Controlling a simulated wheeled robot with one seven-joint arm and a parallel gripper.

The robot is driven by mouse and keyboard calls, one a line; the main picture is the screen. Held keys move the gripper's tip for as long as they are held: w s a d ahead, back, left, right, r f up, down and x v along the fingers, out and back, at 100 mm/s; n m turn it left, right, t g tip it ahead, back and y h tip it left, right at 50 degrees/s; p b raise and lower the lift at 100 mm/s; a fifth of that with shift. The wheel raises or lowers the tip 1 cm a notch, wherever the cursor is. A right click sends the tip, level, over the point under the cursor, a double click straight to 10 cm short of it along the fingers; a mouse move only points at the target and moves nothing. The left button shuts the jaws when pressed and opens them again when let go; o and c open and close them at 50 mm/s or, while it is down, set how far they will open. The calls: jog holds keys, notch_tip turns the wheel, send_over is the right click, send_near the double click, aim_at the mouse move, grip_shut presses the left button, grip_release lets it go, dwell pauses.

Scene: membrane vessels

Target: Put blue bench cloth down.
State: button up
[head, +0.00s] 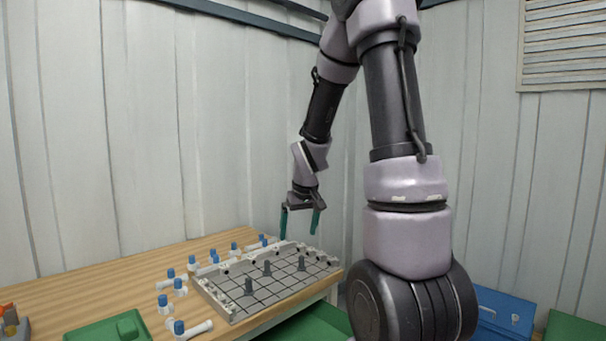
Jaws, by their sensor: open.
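I cannot make out a blue bench cloth in the head view. My gripper (300,235) hangs from the arm, pointing down, above the back edge of a grey gridded rack (275,287) on the wooden table (150,260). Its two teal fingers are spread apart, with nothing visible between them. The fingertips appear close above or just behind the rack's back edge; the exact gap cannot be told.
Several white pieces with blue caps (179,288) lie or stand on the table left of and behind the rack. A green object (110,330) is at the front left. A blue box-like thing (505,312) sits low at the right. The table's back left is clear.

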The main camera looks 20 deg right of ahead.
jog(key=s+a+r+m+t+y, duration=0.1)
jog(key=s+a+r+m, duration=0.1)
jog(key=s+r, duration=0.7)
jog(key=s+a+r+m+t+y, duration=0.1)
jog(key=s+a+r, duration=0.4)
jog(key=s+r, duration=0.5)
jog(key=shift+s+a+r+m+t, duration=0.3)
jog(key=shift+s+m+t, duration=0.2)
jog(key=shift+s, duration=0.2)
